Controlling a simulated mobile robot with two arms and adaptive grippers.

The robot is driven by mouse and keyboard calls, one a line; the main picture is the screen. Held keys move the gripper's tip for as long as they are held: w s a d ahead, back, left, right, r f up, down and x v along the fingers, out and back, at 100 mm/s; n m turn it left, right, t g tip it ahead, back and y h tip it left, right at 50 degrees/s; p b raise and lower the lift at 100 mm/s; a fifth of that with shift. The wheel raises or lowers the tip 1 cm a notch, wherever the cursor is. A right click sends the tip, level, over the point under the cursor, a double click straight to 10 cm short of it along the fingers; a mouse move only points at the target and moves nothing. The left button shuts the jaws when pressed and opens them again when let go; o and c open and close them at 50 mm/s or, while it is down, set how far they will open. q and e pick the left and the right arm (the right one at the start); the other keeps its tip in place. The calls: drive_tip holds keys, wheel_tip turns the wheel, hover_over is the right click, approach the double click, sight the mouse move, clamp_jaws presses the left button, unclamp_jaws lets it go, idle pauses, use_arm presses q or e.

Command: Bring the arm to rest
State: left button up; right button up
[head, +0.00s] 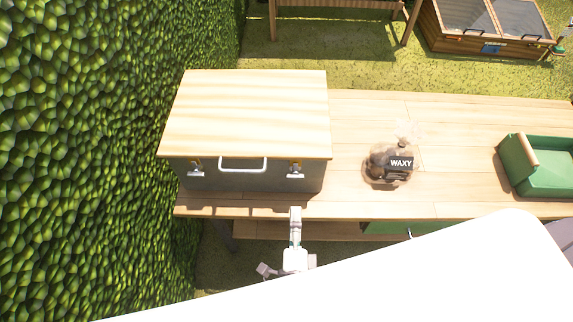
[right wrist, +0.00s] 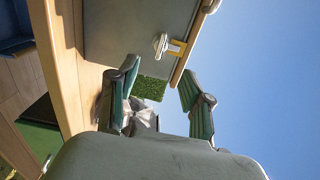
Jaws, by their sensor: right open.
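My right gripper (head: 284,243) is in front of the bench's near edge, below the grey box (head: 243,178) with a pale wooden lid. In the right wrist view the gripper (right wrist: 160,78) is open, with its two green-padded fingers apart and nothing between them. The grey box (right wrist: 125,30) and one of its latches (right wrist: 161,44) show beyond the fingers, apart from them as far as I can tell. My left gripper is not in view.
The wooden bench (head: 460,125) carries a clear bag labelled WAXY (head: 389,165) and a green tray with a wooden handle (head: 541,170). A hedge (head: 90,150) stands on the left. The bench between bag and tray is clear. A large white part of mine hides the bottom.

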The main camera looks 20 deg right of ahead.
drive_tip(key=s+f+n+g+y, duration=0.35)
drive_tip(key=f+n, duration=0.45)
drive_tip(key=f, duration=0.4)
drive_tip(key=s+f+n+g+y, duration=0.35)
drive_tip(key=f+n, duration=0.45)
drive_tip(key=f, duration=0.5)
drive_tip(key=s+d+f+n+g+h, duration=0.1)
drive_tip(key=s+d+f+n+g, duration=0.3)
drive_tip(key=s, duration=0.5)
drive_tip(key=s+d+f+n+g+h, duration=0.1)
drive_tip(key=s+d+f+n+g, duration=0.2)
drive_tip(key=s+d+f, duration=0.6)
drive_tip(key=shift+s+d+f+n+g, duration=0.35)
drive_tip(key=shift+s+f+g, duration=0.3)
drive_tip(key=shift+g, duration=0.55)
drive_tip(key=shift+a, duration=0.1)
